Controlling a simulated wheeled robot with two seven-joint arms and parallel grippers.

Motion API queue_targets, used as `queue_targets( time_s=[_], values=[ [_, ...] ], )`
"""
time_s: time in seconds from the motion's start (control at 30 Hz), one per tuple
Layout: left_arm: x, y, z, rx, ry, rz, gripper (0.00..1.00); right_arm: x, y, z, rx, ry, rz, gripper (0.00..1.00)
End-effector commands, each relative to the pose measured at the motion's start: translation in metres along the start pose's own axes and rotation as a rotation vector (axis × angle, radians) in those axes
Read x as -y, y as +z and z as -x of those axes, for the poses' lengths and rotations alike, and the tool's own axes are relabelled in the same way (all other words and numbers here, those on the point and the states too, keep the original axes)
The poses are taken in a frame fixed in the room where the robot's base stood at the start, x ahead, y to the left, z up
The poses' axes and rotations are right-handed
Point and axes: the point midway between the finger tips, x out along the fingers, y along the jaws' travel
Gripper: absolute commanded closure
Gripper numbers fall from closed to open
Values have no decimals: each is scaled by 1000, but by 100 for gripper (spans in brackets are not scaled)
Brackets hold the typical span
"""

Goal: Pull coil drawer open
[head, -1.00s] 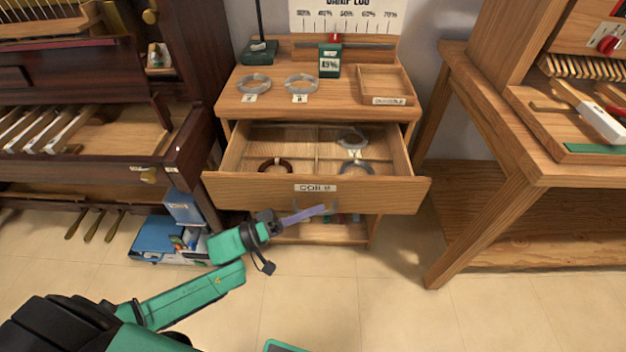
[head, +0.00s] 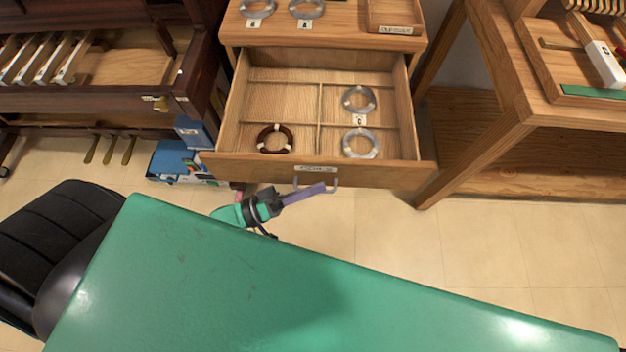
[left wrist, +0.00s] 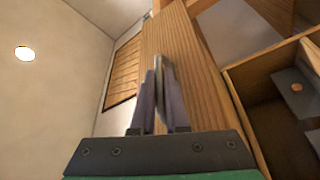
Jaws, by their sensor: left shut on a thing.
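The coil drawer (head: 262,172) is a wooden drawer standing well open in the small cabinet, with a label on its front. Its thin metal handle (head: 331,186) sits low on the front, below the label. My left gripper (head: 312,192) is shut on the handle from the left. In the left wrist view, the handle (left wrist: 162,70) stands between the two fingers against the wooden drawer front (left wrist: 180,45). Inside the drawer lie a dark brown coil (head: 275,139) at front left and two pale coils (head: 359,143) on the right. My right gripper is not in view.
The cabinet top (head: 340,35) carries two pale coils (head: 306,8) and a small wooden tray (head: 394,14). A wooden bench (head: 505,120) stands close on the right. A dark piano (head: 120,100) and a blue box (head: 170,160) are at left. Tiled floor lies in front.

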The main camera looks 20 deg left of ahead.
Motion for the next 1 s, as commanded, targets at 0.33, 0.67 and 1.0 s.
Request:
queue_targets(
  time_s=[0.33, 0.67, 1.0],
  values=[
    [0, 0, 0, 0, -1, 0, 75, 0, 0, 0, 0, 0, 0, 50],
    [0, 0, 0, 0, 0, 0, 75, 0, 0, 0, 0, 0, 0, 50],
    [2, 2, 38, 4, -6, 2, 75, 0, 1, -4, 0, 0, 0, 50]
  ],
)
